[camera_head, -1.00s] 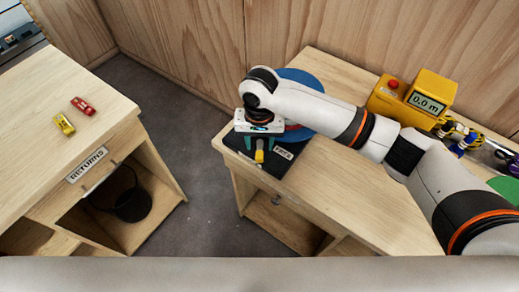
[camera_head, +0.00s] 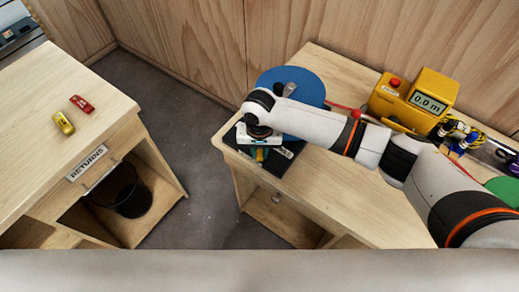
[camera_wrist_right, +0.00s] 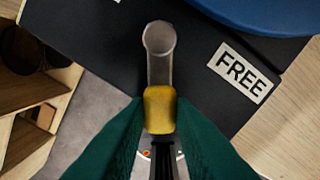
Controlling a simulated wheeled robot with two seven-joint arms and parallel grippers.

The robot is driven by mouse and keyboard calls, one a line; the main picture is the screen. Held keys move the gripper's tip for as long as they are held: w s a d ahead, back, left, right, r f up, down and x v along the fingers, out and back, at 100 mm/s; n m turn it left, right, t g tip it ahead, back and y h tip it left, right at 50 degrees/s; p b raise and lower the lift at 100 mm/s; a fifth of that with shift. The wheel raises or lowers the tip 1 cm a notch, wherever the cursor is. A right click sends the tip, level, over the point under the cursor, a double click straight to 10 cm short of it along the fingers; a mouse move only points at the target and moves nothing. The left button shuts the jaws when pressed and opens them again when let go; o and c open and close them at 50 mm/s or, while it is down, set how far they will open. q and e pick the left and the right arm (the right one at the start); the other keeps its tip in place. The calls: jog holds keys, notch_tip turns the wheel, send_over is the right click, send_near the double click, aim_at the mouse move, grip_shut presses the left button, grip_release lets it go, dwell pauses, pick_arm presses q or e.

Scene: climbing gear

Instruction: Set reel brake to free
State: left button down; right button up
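The reel is a blue disc (camera_head: 305,84) at the left end of the right-hand bench, on a dark base (camera_head: 276,164). The brake lever, with a yellow grip (camera_wrist_right: 160,110), points off the base's edge in the wrist view, its round pivot (camera_wrist_right: 158,38) on the base. The FREE label (camera_wrist_right: 240,72) is to the lever's right, and the lever does not point at it. My right gripper (camera_wrist_right: 160,112) has its green fingers on both sides of the yellow grip, apparently touching it. My left gripper is not in view.
A yellow meter (camera_head: 428,103) reading 0.0 m stands at the bench's back, with cables beside it. The left RETURNS bench (camera_head: 88,164) holds a red and a yellow piece. A dark bin (camera_head: 128,188) sits under it. Floor between the benches is clear.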

jog(key=shift+d+r+p, duration=0.1)
jog(key=shift+r+p, duration=0.05)
jog(key=shift+p, duration=0.15)
grip_shut()
jog(key=shift+d+r+n+p, duration=0.1)
jog(key=shift+d+n+p, duration=0.05)
jog(key=shift+n+p, duration=0.4)
jog(key=shift+d+n+p, duration=0.15)
jog(key=shift+n+p, duration=0.1)
jog(key=shift+p, duration=0.05)
jog(key=shift+d+f+n, duration=0.15)
jog(key=shift+f+n, duration=0.05)
jog(key=shift+n, duration=0.2)
jog(key=o, duration=0.9)
grip_release()
